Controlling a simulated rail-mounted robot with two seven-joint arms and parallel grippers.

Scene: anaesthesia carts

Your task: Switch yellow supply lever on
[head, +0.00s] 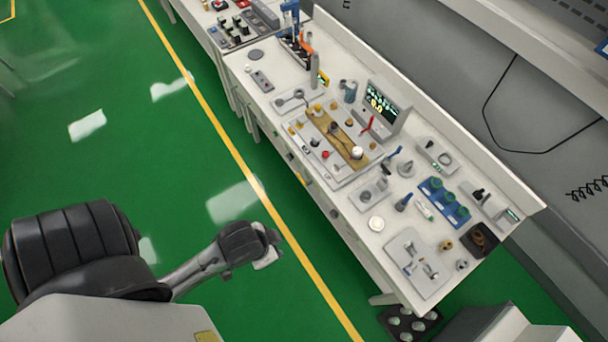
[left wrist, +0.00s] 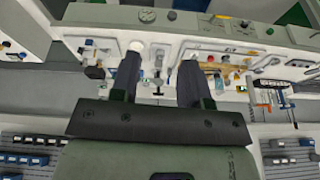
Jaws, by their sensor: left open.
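My left gripper (head: 268,246) hangs over the green floor at the left of the long white bench, well apart from it. In the left wrist view its two dark fingers (left wrist: 158,72) are spread with nothing between them. A small yellow piece (head: 302,179) sticks out at the bench's front edge; I cannot tell whether it is the yellow supply lever or how it is set. A raised panel (head: 348,172) on the bench carries a tan strip with several small yellow, red and white knobs. My right gripper is not in view.
A small display (head: 382,104) stands behind the panel. A blue rack (head: 443,201) with green round parts and a grey plate (head: 418,262) with metal fittings lie nearer the bench's right end. The green floor (head: 150,120) left of the bench is clear.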

